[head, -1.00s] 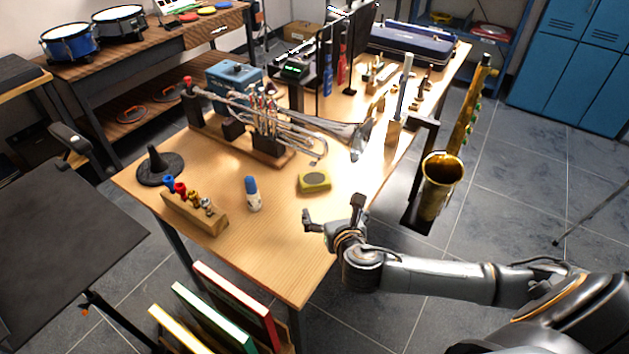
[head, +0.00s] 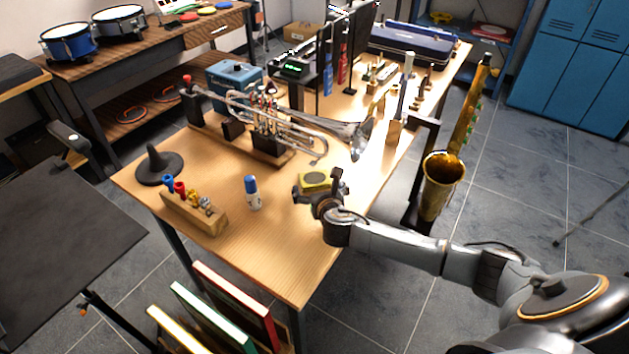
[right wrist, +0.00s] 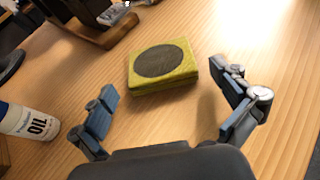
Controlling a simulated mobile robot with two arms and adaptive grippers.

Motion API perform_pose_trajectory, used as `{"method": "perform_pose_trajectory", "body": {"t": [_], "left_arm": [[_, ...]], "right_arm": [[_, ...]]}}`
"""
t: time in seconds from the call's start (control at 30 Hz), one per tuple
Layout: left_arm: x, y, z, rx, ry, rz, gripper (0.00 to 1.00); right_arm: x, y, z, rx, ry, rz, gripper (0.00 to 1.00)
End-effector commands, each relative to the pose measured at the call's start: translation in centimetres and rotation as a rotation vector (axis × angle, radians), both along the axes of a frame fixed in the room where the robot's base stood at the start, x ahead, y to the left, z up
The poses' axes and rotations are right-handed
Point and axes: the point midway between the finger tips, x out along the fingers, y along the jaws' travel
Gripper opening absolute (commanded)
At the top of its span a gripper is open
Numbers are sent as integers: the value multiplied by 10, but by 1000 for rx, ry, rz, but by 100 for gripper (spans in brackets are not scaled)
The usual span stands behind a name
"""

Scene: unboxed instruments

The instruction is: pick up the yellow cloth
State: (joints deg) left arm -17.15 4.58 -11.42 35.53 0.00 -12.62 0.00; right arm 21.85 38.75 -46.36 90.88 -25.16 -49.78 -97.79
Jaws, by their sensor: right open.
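The yellow cloth (head: 315,180) is a folded square pad with a dark round patch on top, lying on the wooden table (head: 270,260). It also shows in the right wrist view (right wrist: 163,66), ahead of the fingers and nearly centred between them. My right gripper (head: 318,188) is open and empty, close to the cloth on its near side. In the right wrist view its two fingers (right wrist: 168,112) are spread wide, with bare wood between them. In the head view the gripper hides the cloth's near edge. My left gripper is not in view.
A blue-capped oil bottle (head: 253,193) stands left of the cloth. A trumpet (head: 290,128) on a wooden stand lies behind it. A mouthpiece block (head: 194,211) and a black cone (head: 158,165) are further left. A saxophone (head: 443,180) stands at the table's right side. The front tabletop is clear.

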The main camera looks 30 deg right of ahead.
Motion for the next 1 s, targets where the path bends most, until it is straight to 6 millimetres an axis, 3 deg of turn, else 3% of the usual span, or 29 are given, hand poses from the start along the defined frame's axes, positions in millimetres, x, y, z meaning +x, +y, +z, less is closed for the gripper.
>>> {"method": "perform_pose_trajectory", "body": {"t": [0.27,0.5,0.6,1.0], "left_arm": [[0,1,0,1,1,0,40],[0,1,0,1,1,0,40],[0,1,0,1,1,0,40],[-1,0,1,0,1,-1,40]], "right_arm": [[3,-1,-2,0,1,0,100],[3,-1,-2,1,1,0,58],[3,-1,-2,1,1,0,54],[3,-1,8,2,-2,0,54]]}}
